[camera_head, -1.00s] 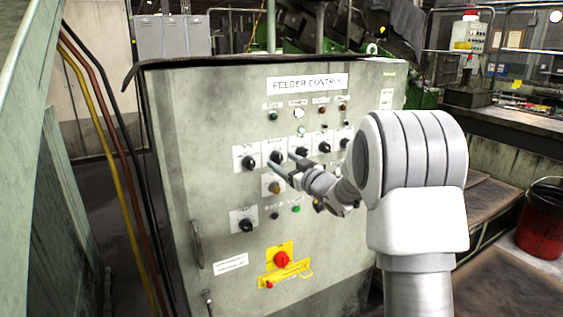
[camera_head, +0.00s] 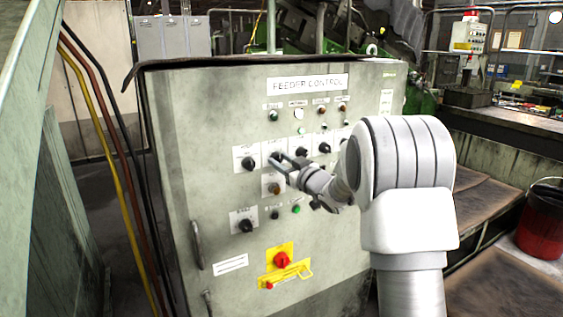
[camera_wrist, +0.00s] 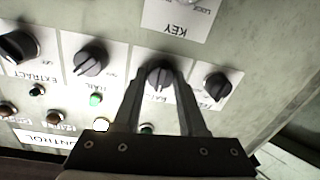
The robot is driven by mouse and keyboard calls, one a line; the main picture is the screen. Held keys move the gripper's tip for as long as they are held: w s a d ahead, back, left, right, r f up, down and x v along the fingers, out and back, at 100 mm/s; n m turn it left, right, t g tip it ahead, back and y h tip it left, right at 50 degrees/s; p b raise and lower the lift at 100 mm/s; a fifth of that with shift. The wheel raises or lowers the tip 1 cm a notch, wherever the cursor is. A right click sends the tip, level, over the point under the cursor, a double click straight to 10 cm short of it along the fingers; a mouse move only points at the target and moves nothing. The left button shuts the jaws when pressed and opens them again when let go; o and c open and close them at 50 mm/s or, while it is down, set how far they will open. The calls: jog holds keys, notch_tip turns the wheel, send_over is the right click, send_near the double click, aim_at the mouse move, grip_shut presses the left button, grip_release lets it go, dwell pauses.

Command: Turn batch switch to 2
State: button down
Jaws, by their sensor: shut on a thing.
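The feeder control cabinet (camera_head: 215,125) carries a row of black rotary knobs on white plates. My gripper (camera_head: 279,159) is at the second knob from the left (camera_head: 275,157). In the wrist view, which shows the panel upside down, the gripper (camera_wrist: 159,75) has one finger on each side of that black knob (camera_wrist: 159,77) and is shut on it. Its plate's label is partly hidden by the fingers and too blurred to read surely. I cannot tell which number the knob points to.
A neighbouring knob (camera_head: 249,163) sits left of the held one. A red rotary switch on yellow (camera_head: 282,260) is lower down. A red bucket (camera_head: 541,222) stands at the right.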

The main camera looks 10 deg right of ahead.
jog(key=shift+f+n+b, duration=0.1)
jog(key=shift+n+b, duration=0.2)
jog(key=shift+b, duration=0.15)
jog(key=n+b, duration=0.3)
jog(key=shift+a+n, duration=0.1)
jog(key=shift+n, duration=0.2)
jog(key=shift+n+b, duration=1.7)
jog(key=shift+n, duration=0.5)
jog(key=shift+h, duration=0.4)
jog(key=shift+c, duration=2.3)
grip_release()
jog(key=p+v, duration=0.1)
jog(key=v, duration=1.6)
jog(key=shift+s+d+r+p, duration=0.2)
jog(key=shift+r+p, duration=0.1)
jog(key=shift+p, duration=0.05)
